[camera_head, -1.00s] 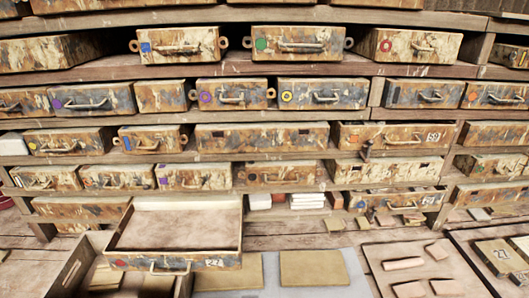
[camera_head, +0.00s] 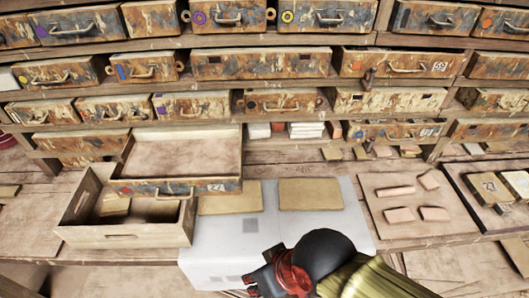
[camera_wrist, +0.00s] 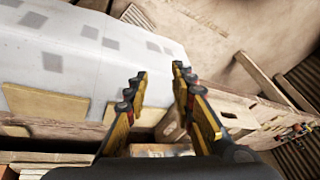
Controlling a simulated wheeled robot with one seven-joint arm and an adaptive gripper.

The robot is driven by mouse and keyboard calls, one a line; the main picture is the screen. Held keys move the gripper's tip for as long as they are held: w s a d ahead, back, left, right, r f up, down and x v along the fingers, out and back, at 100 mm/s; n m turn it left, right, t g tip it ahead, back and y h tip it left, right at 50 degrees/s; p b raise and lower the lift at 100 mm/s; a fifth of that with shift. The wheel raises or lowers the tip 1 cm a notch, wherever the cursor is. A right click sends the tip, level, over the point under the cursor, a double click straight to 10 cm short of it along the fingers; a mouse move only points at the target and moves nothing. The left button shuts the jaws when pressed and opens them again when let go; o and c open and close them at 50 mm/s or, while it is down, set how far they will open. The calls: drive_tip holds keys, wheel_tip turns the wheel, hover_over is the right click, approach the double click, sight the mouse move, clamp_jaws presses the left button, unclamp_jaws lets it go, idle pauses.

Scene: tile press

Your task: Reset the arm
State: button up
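My gripper (camera_wrist: 159,71) is open in the wrist view, with a clear gap between its two yellow-and-black fingers and nothing held between them. In the head view my gripper (camera_head: 258,284) shows at the bottom centre, in front of the pale sheet (camera_head: 330,225) on the bench. The fingers are partly cut off at the lower edge there. In the wrist view the pale sheet (camera_wrist: 110,30) with grey squares lies at the upper left, apart from the fingers.
An open drawer (camera_head: 178,189) juts out over a wooden crate (camera_head: 125,236). Two tan tiles (camera_head: 310,194) lie on the sheet. A board (camera_head: 415,226) with several pinkish blocks is to the right. Shelves of drawers (camera_head: 260,64) fill the back.

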drive_tip(key=w+d+r+m+t+h, duration=0.1)
drive_tip(key=w+d+r+m, duration=0.1)
drive_tip(key=d, duration=0.5)
drive_tip(key=w+d+r+m+t+h, duration=0.1)
drive_tip(key=w+d+r+m, duration=0.1)
drive_tip(key=d, duration=0.5)
drive_tip(key=w+d+r+m+t+h, duration=0.1)
drive_tip(key=w+d+r+m, duration=0.1)
drive_tip(key=d, duration=0.5)
drive_tip(key=shift+w+d+r+m+h, duration=0.15)
drive_tip(key=shift+d+r+m+h, duration=0.2)
drive_tip(key=shift+r, duration=0.55)
drive_tip(key=shift+a, duration=0.25)
